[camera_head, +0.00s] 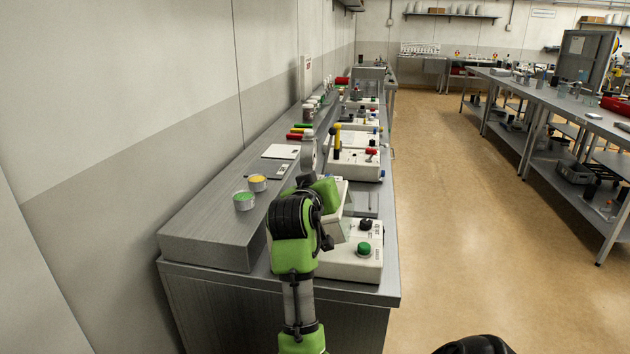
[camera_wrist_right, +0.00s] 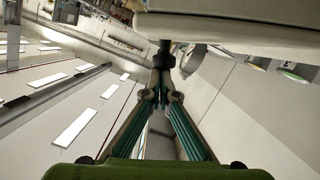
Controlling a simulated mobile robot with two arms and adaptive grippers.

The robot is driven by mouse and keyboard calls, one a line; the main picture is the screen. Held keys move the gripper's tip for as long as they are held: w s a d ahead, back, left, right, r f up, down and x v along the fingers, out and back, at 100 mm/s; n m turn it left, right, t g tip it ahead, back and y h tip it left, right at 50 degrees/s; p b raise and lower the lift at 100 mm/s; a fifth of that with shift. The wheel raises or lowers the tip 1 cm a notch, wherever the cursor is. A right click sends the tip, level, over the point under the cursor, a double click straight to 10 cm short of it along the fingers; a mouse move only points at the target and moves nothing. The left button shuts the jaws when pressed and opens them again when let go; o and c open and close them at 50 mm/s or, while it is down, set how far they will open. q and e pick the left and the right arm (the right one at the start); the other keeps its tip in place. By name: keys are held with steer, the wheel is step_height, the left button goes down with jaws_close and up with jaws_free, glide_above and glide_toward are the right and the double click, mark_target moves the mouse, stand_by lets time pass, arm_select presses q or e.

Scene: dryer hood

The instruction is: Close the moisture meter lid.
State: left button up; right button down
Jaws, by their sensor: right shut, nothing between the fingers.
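The moisture meter (camera_head: 350,266) is a white box near the bench's front end, with a green button and a black knob. Its pale lid (camera_head: 341,228) appears raised and tilted, partly hidden behind my green and black arm. My right gripper (camera_wrist_right: 163,58) is shut and empty in the right wrist view. Its fingertips are close to the edge of a large white part (camera_wrist_right: 235,32), probably the lid. I cannot tell whether they touch. In the head view, the right fingertips are hidden by the arm. My left gripper is not in view.
A green-filled cup (camera_head: 243,201) and a yellow-filled cup (camera_head: 257,183) stand on the raised shelf (camera_head: 205,225) to the left. Another white instrument (camera_head: 355,165) stands farther back. The wall bounds the left side. The floor aisle (camera_head: 460,220) on the right is clear.

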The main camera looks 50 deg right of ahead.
steer(key=shift+s+d+f+m+b, duration=0.25)
steer(key=shift+s+f+m, duration=0.1)
steer(key=shift+f+m, duration=0.2)
steer(key=shift+s+d+f+m+b, duration=0.1)
steer(key=shift+s+f+m+b, duration=0.1)
steer(key=shift+s+f+m, duration=0.35)
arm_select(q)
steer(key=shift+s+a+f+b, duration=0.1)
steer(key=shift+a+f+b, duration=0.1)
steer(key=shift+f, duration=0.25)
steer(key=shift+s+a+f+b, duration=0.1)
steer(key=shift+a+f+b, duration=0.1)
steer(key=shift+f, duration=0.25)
arm_select(e)
steer(key=shift+s+d+f+m+t+y, duration=0.2)
steer(key=shift+f+m+t, duration=0.1)
steer(key=shift+f, duration=0.2)
steer(key=shift+s+d+f+m+t+y, duration=0.1)
steer(key=shift+f+m+t+y, duration=0.15)
steer(key=shift+f, duration=0.2)
